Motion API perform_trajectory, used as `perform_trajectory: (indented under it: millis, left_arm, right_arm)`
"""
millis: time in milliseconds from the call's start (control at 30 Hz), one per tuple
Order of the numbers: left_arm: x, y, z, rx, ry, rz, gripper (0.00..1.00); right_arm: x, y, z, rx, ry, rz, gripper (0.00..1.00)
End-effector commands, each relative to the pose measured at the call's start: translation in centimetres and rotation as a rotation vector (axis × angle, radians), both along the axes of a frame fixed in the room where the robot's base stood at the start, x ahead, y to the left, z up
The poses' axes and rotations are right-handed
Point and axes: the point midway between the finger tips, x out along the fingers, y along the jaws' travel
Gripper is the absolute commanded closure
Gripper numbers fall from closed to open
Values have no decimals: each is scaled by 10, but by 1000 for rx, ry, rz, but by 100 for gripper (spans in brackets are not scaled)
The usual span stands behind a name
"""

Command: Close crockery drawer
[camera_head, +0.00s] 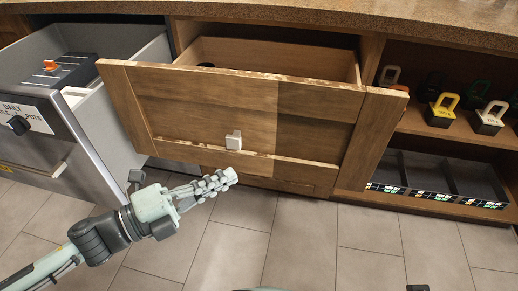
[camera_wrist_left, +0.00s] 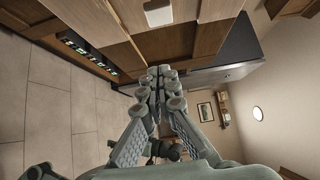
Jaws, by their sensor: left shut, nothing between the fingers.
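A wooden drawer (camera_head: 205,108) with a worn front stands pulled out in the middle of the head view. Its interior (camera_head: 270,55) shows behind the front, with a small dark item partly visible at the left. A small white handle (camera_head: 234,140) sits low on the front; a pale handle also shows in the left wrist view (camera_wrist_left: 158,13). My left gripper (camera_head: 228,178) is shut and empty, just below and in front of the drawer front, apart from the handle. It also fills the middle of the left wrist view (camera_wrist_left: 165,75). My right gripper is not in view.
A grey drawer (camera_head: 95,135) with a "DAILY" label stands open at the left, holding a dark box (camera_head: 62,72). Open shelves at the right hold yellow- and white-handled items (camera_head: 441,110) and a divided black tray (camera_head: 440,180). The tiled floor (camera_head: 310,240) is clear.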

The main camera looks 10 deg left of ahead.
Motion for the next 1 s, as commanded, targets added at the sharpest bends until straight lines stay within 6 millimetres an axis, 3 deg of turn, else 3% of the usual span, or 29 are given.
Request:
perform_trajectory:
  millis: [400,700,1000]
  left_arm:
    - [51,-49,3,0,-3,2,100]
    - [85,-47,0,0,1,3,100]
    - [88,-47,-1,-1,4,3,100]
  right_arm:
    - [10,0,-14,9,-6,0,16]
    - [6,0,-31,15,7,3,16]
    - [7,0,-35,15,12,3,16]
